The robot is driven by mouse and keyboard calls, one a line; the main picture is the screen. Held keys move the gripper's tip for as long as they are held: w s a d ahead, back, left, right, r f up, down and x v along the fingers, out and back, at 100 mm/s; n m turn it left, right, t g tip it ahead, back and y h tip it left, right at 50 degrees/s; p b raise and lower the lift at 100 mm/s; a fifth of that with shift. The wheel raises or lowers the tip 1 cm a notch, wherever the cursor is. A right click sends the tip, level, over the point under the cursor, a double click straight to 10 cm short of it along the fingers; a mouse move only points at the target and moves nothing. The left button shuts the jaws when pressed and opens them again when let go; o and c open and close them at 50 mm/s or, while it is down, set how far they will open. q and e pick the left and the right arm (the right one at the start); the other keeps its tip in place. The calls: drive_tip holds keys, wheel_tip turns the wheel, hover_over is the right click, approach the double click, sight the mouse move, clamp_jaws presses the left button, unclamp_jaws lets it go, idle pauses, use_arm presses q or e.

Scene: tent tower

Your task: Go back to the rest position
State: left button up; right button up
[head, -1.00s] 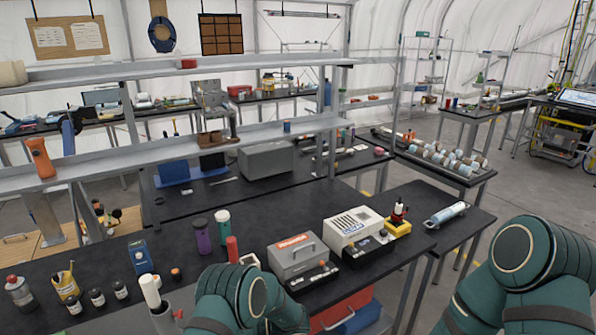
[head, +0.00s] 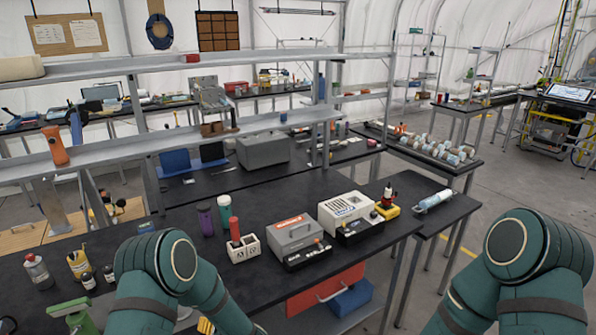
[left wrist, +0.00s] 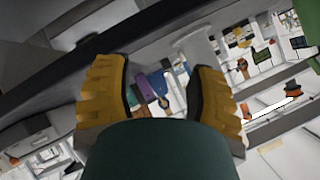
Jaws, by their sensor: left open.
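My left arm (head: 165,275) is at the lower left of the head view, in front of the bench, with its elbow raised. My left gripper (left wrist: 160,85) shows in the left wrist view with its two yellow fingers spread apart and nothing held between them. A small yellow part shows at the bottom edge of the head view, but I cannot tell if it is a finger. My right arm (head: 525,265) is at the lower right, over the floor. The right gripper is out of view.
A green object (head: 75,314) is at the lower left.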

use_arm(q)
drive_tip(key=s+d+g+h, duration=0.3)
drive_tip(key=s+d+h, duration=0.3)
drive_tip(key=s, duration=0.5)
drive_tip(key=s+d+g+h, duration=0.3)
drive_tip(key=s+d+h, duration=0.3)
drive_tip(key=s, duration=0.5)
wheel_tip(320, 180, down, 12)
drive_tip(key=b, duration=1)
drive_tip(key=shift+s+d+f+n+b, duration=0.15)
drive_tip(key=shift+s+f+n+b, duration=0.05)
drive_tip(key=shift+s+n+b, duration=0.1)
drive_tip(key=shift+r, duration=0.1)
drive_tip(key=shift+c, duration=0.9)
